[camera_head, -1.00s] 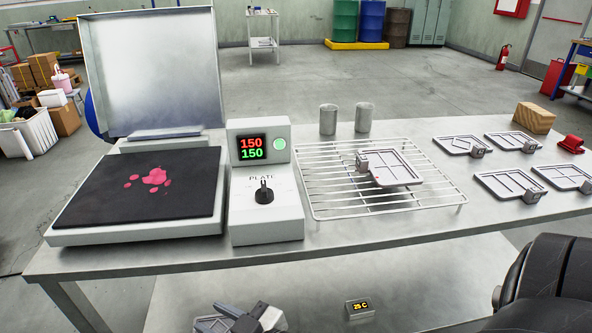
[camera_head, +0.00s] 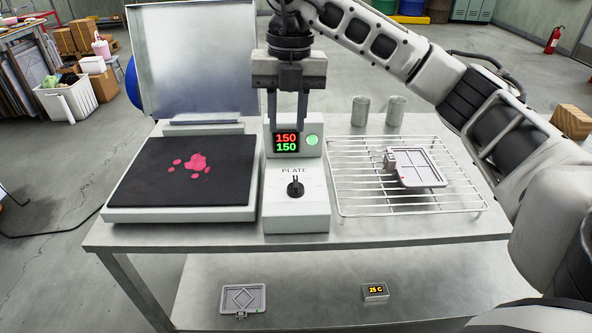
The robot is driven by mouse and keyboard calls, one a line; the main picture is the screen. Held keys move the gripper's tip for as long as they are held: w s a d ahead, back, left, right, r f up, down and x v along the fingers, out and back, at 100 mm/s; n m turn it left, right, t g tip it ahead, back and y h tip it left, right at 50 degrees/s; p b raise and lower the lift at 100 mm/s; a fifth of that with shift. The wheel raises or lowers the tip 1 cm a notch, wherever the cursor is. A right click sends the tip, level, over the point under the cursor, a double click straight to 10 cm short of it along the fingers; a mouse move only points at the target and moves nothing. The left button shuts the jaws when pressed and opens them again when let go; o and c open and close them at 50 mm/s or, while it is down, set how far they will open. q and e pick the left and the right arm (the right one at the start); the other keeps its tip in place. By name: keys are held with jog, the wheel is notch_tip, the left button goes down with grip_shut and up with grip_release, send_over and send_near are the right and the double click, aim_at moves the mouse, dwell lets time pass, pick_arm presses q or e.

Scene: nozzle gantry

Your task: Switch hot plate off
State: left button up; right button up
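The hot plate (camera_head: 185,214) has a black top (camera_head: 225,180) with pink spots and a raised metal lid (camera_head: 200,60) behind it. Its white control box (camera_head: 297,217) stands at its right, with a display (camera_head: 286,143) reading 150 in red above 150 in green. A round green light (camera_head: 312,141) is beside the display. The black knob (camera_head: 295,187) sits below the word PLATE, its pointer roughly upright. My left gripper is out of view.
A wire rack (camera_head: 355,205) holding a metal mould (camera_head: 425,170) stands right of the box, with two metal cylinders (camera_head: 361,111) behind. My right arm spans the upper right. A lower shelf holds another mould (camera_head: 230,308) and a 25 C display (camera_head: 375,291).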

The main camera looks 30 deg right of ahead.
aim_at(296, 183)
jog(key=shift+m+h, duration=0.4)
jog(key=f, duration=0.5)
jog(key=d+f, duration=0.1)
jog(key=f, duration=0.3)
jog(key=f+b, duration=0.1)
jog(key=f, duration=0.4)
jog(key=shift+d+f, duration=0.3)
jog(key=shift+d, duration=0.1)
grip_shut()
